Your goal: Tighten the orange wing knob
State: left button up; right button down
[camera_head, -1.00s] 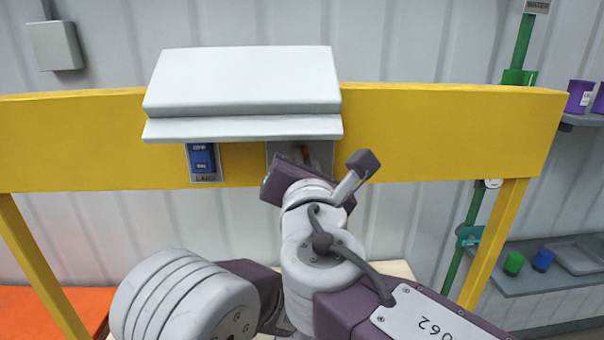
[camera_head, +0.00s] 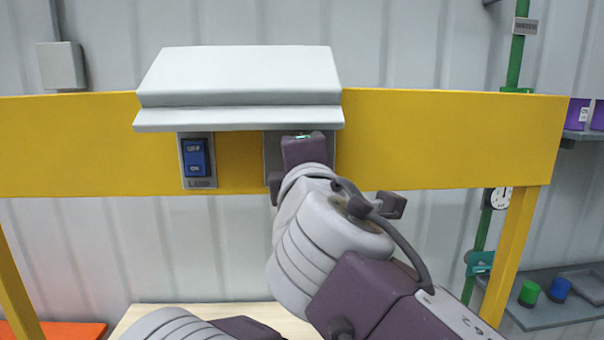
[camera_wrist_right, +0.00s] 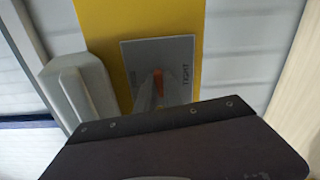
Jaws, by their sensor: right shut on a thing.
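The orange wing knob (camera_wrist_right: 158,84) shows in the right wrist view as a narrow orange strip on a grey plate (camera_wrist_right: 182,62). The plate carries the word TIGHT along one side. In the head view the plate (camera_head: 273,155) is on the yellow beam under a pale hood, and my right gripper hides the knob. My right gripper (camera_head: 302,143) reaches up to the plate and is shut on the knob. Its dark housing fills the lower part of the wrist view and hides most of its fingers. My left gripper is not in view.
The pale hood (camera_head: 238,88) juts out just above my right gripper. A blue OFF/ON switch (camera_head: 196,158) is left of the plate. The yellow beam (camera_head: 440,140) stands on yellow legs. A shelf (camera_head: 560,312) with green and blue items is at the lower right.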

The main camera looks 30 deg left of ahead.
jog(key=shift+f+m+b, duration=0.1)
jog(key=shift+m+b, duration=1.1)
jog(key=shift+m, duration=1.7)
jog(key=c, duration=1.5)
grip_release()
jog(key=b+v, duration=0.4)
jog(key=v, duration=0.5)
